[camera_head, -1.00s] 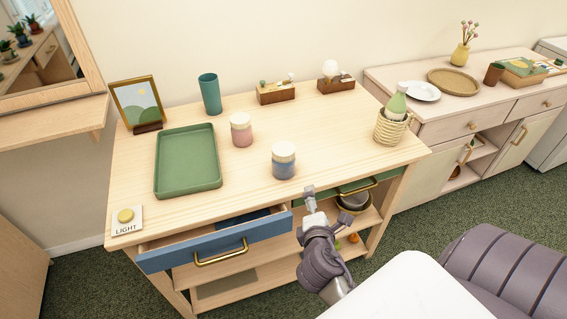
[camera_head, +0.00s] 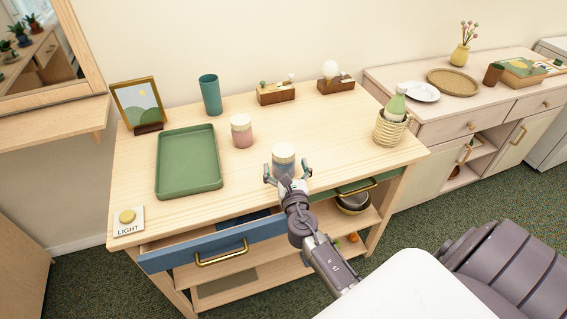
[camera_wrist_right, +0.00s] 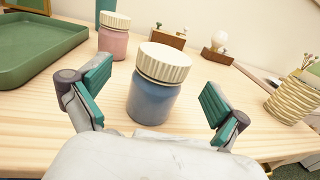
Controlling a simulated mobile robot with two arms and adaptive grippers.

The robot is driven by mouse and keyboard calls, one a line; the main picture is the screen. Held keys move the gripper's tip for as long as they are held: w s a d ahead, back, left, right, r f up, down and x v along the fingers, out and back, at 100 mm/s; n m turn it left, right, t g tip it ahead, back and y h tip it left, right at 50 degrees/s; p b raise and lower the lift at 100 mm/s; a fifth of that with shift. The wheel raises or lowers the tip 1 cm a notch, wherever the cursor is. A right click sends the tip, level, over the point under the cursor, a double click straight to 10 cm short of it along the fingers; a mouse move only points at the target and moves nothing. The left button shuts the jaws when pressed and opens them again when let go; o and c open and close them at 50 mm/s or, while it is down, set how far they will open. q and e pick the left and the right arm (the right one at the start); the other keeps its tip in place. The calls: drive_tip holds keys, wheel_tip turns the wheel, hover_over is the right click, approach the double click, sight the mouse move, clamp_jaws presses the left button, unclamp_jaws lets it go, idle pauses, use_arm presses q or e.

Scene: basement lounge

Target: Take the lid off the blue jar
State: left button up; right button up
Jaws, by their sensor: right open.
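The blue jar (camera_head: 283,170) stands upright on the wooden table near its front edge, with a ribbed cream lid (camera_head: 283,152) on top. The right wrist view shows the blue jar (camera_wrist_right: 153,100) and its lid (camera_wrist_right: 164,62) in the middle. My right gripper (camera_head: 287,173) is open at the jar. In the right wrist view its teal-padded fingers (camera_wrist_right: 155,97) stand apart on either side of the jar, with gaps to it. Its lower part is partly hidden by the gripper in the head view. My left gripper is not in view.
A pink jar (camera_head: 242,132) with a similar lid stands behind and left. A green tray (camera_head: 188,190) lies at left, and a ribbed basket (camera_head: 390,130) holds a green bottle at right. The blue drawer (camera_head: 215,246) below is partly open. Bare tabletop (camera_head: 335,130) lies right of the jar.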

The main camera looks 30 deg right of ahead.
sight(284, 149)
drive_tip(key=x, duration=0.5)
drive_tip(key=shift+w+d+f, duration=0.1)
drive_tip(key=shift+d+f, duration=0.2)
drive_tip(key=shift+r, duration=0.1)
drive_tip(key=c, duration=1.4)
drive_tip(key=shift+r+p, duration=0.3)
drive_tip(key=shift+r, duration=0.25)
wheel_tip(284, 149, up, 4)
drive_tip(key=p, duration=0.3)
drive_tip(key=shift+s+d+r+p, duration=0.55)
drive_tip(key=shift+s+d+r, duration=0.45)
drive_tip(key=shift+d, duration=0.7)
drive_tip(key=shift+s+d+r+p, duration=0.5)
drive_tip(key=shift+s+d+r, duration=0.5)
drive_tip(key=shift+d, duration=0.65)
drive_tip(key=shift+s+d+r+p, duration=0.55)
drive_tip(key=shift+s+d+r, duration=0.45)
drive_tip(key=shift+d, duration=0.7)
